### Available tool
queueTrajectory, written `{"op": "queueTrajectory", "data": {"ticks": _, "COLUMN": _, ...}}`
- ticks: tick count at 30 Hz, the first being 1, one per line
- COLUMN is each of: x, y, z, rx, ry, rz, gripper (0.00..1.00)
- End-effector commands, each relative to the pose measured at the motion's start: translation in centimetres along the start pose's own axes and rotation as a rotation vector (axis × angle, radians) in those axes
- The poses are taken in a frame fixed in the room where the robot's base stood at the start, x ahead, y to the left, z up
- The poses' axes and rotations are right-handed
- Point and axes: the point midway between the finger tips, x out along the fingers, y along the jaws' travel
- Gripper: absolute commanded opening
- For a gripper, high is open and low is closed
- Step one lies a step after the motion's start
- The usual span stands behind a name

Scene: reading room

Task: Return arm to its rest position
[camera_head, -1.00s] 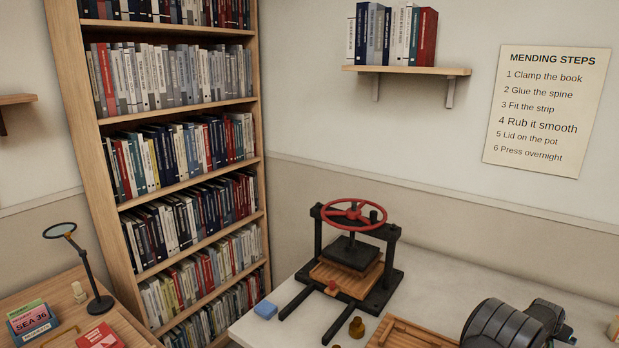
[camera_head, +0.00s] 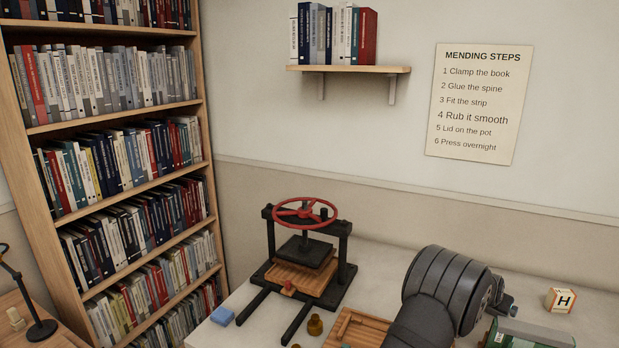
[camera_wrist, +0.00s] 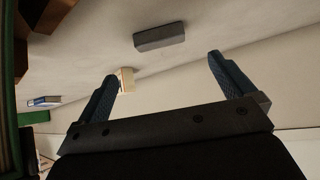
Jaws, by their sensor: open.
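My arm (camera_head: 447,290) rises from the lower edge of the head view, right of the middle, over the pale worktop. Its gripper cannot be made out clearly there. In the wrist view my gripper (camera_wrist: 162,68) shows two dark blue fingers, spread wide apart with nothing between them. A dark grey block (camera_wrist: 160,36) lies on the pale surface beyond the fingertips. A small cream and orange block (camera_wrist: 127,80) shows just beside the left finger.
A black press (camera_head: 305,255) with a red wheel stands left of my arm. A wooden tray (camera_head: 357,330), brass pot (camera_head: 315,324), blue block (camera_head: 222,316) and green-edged box (camera_head: 530,335) are near. An H block (camera_head: 560,300) sits right. A bookcase (camera_head: 205,130) stands left.

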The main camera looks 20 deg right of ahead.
Motion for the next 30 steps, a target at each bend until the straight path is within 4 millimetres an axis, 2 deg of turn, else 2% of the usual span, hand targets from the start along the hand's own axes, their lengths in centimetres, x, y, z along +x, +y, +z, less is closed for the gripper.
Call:
{"op": "queueTrajectory", "data": {"ticks": 5, "x": -2.8, "y": 0.0, "z": -0.1, "rx": 0.0, "ry": 0.001, "rz": 0.0, "gripper": 0.99}}
{"op": "queueTrajectory", "data": {"ticks": 15, "x": 2.6, "y": 0.0, "z": 0.1, "rx": -0.001, "ry": -0.002, "rz": 0.001, "gripper": 0.99}}
{"op": "queueTrajectory", "data": {"ticks": 30, "x": 9.0, "y": 0.1, "z": 0.1, "rx": 0.0, "ry": -0.001, "rz": 0.001, "gripper": 0.99}}
